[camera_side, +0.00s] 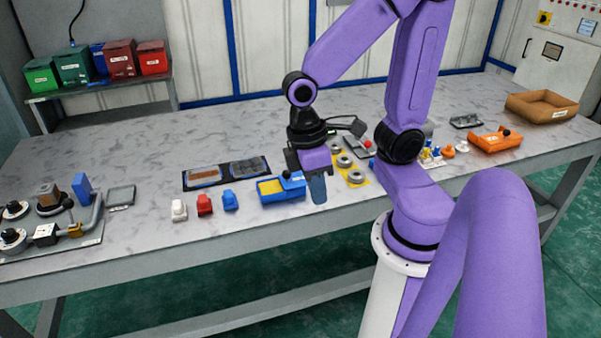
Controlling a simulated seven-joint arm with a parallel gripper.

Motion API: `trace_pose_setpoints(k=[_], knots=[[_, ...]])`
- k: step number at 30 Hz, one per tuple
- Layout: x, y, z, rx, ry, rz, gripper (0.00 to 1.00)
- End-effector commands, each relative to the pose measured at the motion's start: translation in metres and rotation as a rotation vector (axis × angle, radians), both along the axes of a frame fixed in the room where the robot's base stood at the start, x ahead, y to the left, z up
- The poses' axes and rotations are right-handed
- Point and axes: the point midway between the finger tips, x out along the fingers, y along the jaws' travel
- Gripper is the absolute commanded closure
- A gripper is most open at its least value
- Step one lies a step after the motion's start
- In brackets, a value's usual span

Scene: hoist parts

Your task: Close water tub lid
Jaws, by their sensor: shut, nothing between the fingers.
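A blue tub (268,195) stands near the front edge of the table, with a yellow top surface in its open-looking left part. A small dark knob shows at its upper right. My gripper (312,174) is shut and empty, pointing down just right of the tub. A blue-grey flat piece (318,190) shows below my gripper at the tub's right side; I cannot tell whether it is a raised lid. I cannot tell whether my gripper touches the tub or the flat piece. My gripper may hide part of the tub's right end.
White (179,210), red (204,205) and blue (230,201) small parts stand left of the tub. A black tray (227,173) lies behind. Ring parts (344,160) sit on a yellow mat to the right. An orange tub (496,142) and brown box (542,106) are farther right.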

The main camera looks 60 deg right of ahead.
Motion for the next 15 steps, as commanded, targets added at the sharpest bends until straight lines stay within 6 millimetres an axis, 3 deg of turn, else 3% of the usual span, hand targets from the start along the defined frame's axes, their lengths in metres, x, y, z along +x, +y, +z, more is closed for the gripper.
trace_pose_setpoints(k=[15], knots=[[0.059, -0.069, -0.042, 0.047, 0.475, -0.940, 1.00]])
